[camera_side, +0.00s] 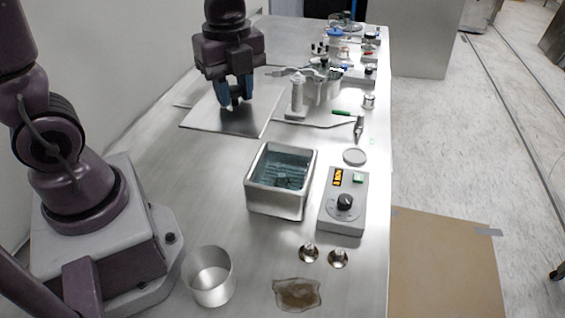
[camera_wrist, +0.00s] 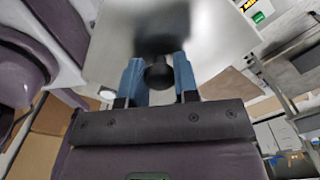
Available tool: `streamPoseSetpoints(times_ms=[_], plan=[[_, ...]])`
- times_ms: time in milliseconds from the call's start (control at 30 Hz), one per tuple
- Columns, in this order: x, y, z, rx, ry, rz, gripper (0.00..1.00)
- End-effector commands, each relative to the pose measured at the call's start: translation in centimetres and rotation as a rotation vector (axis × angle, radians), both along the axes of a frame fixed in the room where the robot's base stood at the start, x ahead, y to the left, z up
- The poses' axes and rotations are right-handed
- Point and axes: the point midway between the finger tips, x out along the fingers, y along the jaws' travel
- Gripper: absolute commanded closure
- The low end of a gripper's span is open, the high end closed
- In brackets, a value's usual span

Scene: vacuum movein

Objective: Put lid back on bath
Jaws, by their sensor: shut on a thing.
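The bath (camera_side: 282,180) is an open metal box with water inside, in the middle of the bench. The lid (camera_side: 218,112) is a flat, square metal plate in the side view, behind and to the left of the bath. My gripper (camera_side: 236,102) is above the lid with its blue fingers pointing down. In the wrist view the lid (camera_wrist: 115,55) fills the upper middle, and my gripper (camera_wrist: 158,75) is shut on the dark round knob (camera_wrist: 158,76) at its centre. I cannot tell whether the lid touches the bench.
A control box (camera_side: 343,200) with a dial stands right of the bath. A metal cup (camera_side: 210,277), two small metal pieces (camera_side: 309,252) and a brown puddle-like patch (camera_side: 298,294) are in front. A pump (camera_side: 320,85) and a hose stand close to the lid's right side.

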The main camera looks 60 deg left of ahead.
Motion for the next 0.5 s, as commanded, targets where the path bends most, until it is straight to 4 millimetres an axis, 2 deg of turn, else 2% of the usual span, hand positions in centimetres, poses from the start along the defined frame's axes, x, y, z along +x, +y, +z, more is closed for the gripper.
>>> streamPoseSetpoints(times_ms=[33,100,233,367,500], plan=[[-1.5,-0.3,-0.6,0.001,-0.001,-0.008,0.99],[-3.1,-0.5,-1.4,0.001,0.000,-0.012,0.99],[-4.8,-0.6,-2.7,0.000,0.002,-0.012,0.99],[-4.9,-0.6,-3.5,0.000,0.003,-0.013,0.99],[-2.7,-0.6,-4.5,-0.002,0.005,-0.016,0.99]])
